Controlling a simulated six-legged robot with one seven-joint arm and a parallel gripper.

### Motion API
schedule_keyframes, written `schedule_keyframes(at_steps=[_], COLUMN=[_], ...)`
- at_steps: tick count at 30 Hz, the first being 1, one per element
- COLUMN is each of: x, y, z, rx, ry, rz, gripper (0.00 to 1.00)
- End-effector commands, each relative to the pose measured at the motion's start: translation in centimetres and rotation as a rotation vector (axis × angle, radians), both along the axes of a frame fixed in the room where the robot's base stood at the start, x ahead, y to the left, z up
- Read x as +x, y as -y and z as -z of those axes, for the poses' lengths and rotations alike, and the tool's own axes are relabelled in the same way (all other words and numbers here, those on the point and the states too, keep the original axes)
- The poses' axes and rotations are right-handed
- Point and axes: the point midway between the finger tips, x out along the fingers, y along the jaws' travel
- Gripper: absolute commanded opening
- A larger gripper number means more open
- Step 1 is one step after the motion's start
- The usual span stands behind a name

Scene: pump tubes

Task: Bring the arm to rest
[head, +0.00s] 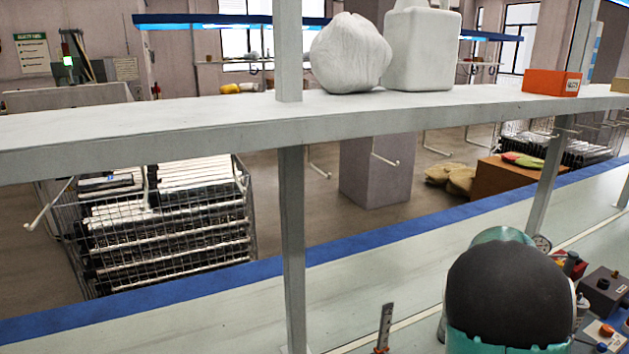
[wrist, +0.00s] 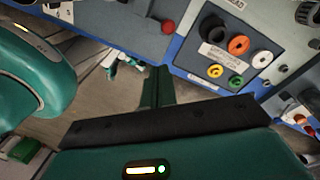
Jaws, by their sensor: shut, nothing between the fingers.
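My gripper (wrist: 156,76) shows in the wrist view beyond the black-edged teal housing at the bottom. Its dark green fingers are together, with nothing seen between them. They point toward a grey-blue panel with coloured sockets (wrist: 238,45), with a floor gap around them. How far the fingertips are from the panel is hard to tell. In the head view, a black-capped teal part of my arm stands at the lower right, over the bench. My gripper is not seen there.
A white shelf (head: 180,122) on posts crosses the head view, carrying white containers (head: 350,52) and an orange box (head: 551,82). A pale bench (head: 200,322) with a blue back edge lies below. Control boxes (head: 603,290) and a gauge (head: 542,243) stand close to my arm.

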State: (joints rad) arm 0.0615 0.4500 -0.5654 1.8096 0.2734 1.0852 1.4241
Motion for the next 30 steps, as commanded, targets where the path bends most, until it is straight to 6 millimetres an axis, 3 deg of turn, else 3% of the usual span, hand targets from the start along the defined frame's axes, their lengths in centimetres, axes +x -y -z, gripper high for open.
schedule_keyframes(at_steps=[6,15,24,30], x=[-1.4,-5.2,-10.9,-14.9], y=[-6.2,-14.0,-20.5,-23.5], z=[-5.4,-11.5,-15.3,-16.4], rx=[0.045,-0.002,-0.175,-0.349], ry=[0.152,0.333,0.443,0.448], rz=[-0.394,-0.971,-1.559,-1.923], gripper=[0.0,0.0,0.0,0.0])
